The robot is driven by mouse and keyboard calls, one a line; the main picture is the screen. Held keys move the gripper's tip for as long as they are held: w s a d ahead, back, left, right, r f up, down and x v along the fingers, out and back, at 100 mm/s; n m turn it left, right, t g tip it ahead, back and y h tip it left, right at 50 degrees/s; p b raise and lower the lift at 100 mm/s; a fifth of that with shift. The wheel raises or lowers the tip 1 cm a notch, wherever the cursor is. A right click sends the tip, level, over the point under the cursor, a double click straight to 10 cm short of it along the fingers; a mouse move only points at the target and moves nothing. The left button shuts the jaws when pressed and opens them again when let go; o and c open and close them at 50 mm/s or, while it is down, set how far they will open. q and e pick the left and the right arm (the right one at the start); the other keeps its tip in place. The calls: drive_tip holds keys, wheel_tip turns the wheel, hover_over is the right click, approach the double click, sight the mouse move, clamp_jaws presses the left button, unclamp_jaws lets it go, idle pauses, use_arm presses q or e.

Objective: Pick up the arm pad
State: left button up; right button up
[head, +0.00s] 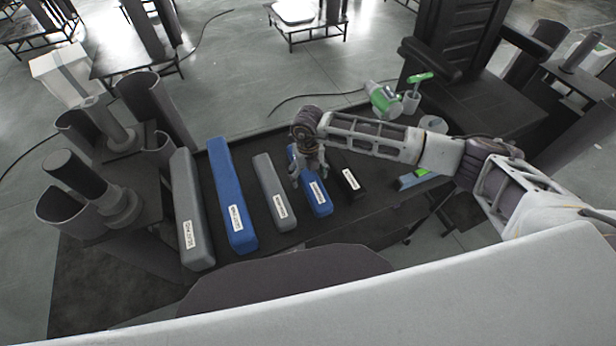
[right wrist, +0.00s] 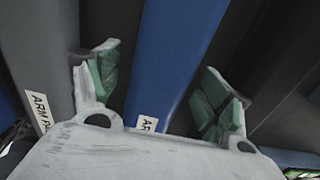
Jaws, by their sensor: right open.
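A short blue pad (head: 322,210) lies on the dark table, with a white label near its front end. In the right wrist view the blue pad (right wrist: 175,55) runs between my finger pads, its label partly hidden and showing only "AR". A short grey pad (head: 268,182) lies to its left; in the right wrist view this grey pad (right wrist: 35,50) has a label reading "ARM PA", cut off. My right gripper (head: 309,174) is open over the blue pad; its fingers (right wrist: 160,78) stand on either side of it. Contact cannot be told. My left gripper is out of view.
A long blue pad (head: 228,185) and a long grey pad (head: 187,200) lie further left. Grey column parts (head: 85,190) stand left; a green-and-white bottle (head: 381,99) and cup (head: 411,102) stand behind right.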

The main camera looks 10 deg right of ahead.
idle(0.4)
drive_tip(key=c, duration=1.4)
